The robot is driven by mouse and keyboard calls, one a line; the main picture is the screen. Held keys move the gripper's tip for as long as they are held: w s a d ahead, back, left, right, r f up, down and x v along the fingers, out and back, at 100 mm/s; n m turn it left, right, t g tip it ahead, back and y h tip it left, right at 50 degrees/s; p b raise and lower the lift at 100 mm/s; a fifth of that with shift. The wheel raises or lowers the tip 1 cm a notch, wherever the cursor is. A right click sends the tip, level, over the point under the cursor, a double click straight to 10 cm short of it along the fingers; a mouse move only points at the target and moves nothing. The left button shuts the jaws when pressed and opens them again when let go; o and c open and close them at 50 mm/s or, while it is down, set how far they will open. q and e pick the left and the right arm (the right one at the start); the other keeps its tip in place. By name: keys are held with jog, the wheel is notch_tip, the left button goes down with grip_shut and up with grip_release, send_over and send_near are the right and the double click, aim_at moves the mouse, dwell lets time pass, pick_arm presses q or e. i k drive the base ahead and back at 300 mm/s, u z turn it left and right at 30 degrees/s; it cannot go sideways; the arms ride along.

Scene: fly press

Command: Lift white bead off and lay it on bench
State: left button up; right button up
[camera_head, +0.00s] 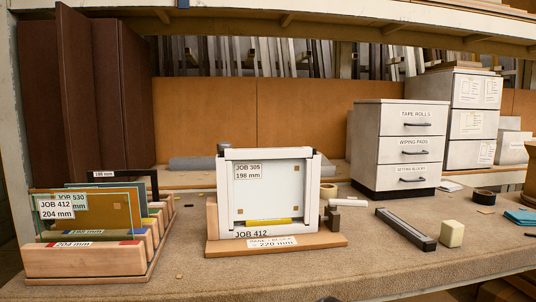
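A white frame stands upright on a wooden base (225,246) in the middle of the bench (190,272). White strips run along its top (270,153), left side (224,195) and right side (312,200). I cannot tell which strip is the white bead. A pale panel (268,187) labelled JOB 305, 198 mm sits inside the frame. A yellow strip (268,221) lies along the panel's bottom, above a white lower bar labelled JOB 412. Neither of my grippers can be made out in this view.
A wooden rack (85,263) with several panels stands at the left. A white drawer unit (402,150) stands at the back right. A dark metal bar (405,229), a cream block (452,233) and a tape roll (484,197) lie at the right. The front bench strip is mostly clear.

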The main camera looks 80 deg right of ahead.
aim_at(299, 152)
jog(key=z, duration=2.55)
jog(key=k, duration=0.35)
jog(key=z, duration=1.15)
jog(key=i, duration=0.75)
jog(key=u, duration=2.3)
